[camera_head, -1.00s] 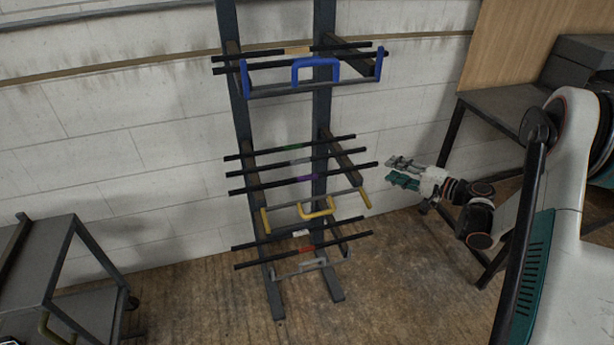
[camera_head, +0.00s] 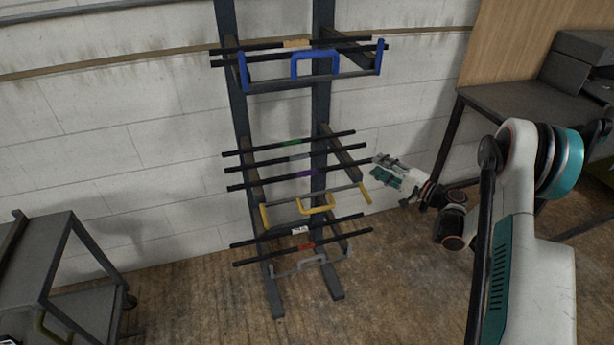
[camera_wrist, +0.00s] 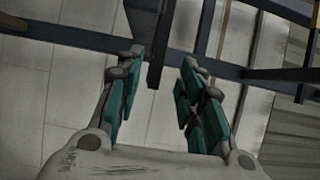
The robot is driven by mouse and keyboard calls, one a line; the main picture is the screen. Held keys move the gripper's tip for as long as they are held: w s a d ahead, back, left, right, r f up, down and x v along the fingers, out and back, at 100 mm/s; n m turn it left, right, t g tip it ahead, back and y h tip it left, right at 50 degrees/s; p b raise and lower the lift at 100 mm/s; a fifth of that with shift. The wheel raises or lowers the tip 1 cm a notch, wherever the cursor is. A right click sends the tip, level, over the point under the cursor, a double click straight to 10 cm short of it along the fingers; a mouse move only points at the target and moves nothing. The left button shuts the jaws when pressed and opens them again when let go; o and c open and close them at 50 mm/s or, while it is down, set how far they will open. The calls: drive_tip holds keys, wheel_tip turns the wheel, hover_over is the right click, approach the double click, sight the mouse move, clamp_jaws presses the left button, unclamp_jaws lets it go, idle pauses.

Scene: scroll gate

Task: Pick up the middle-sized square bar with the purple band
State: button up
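The bar with the purple band (camera_head: 305,174) is the front one of several dark bars on the rack's middle tier. It lies level, and its right end is close to my gripper in the head view. My gripper (camera_head: 385,168) is to the right of the middle tier, its fingers pointing left towards the rack. In the wrist view my gripper (camera_wrist: 163,85) is open with teal finger pads apart. A dark beam-like piece (camera_wrist: 155,45) reaches down near the gap between the fingers; I cannot tell which part it is. No purple shows in the wrist view.
Green-banded (camera_head: 291,143) and grey-banded bars lie just behind. A yellow-handled gate (camera_head: 316,203) crosses in front below the bars. A blue-handled gate (camera_head: 314,68) is above. A cart (camera_head: 60,270) stands left, a dark table (camera_head: 520,110) right.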

sight(370, 162)
drive_tip(key=shift+f+b+x, duration=0.2)
drive_tip(key=shift+b+x, duration=1.1)
drive_tip(key=shift+x, duration=1.4)
drive_tip(key=shift+c, duration=0.6)
drive_tip(key=shift+r, duration=0.1)
clamp_jaws()
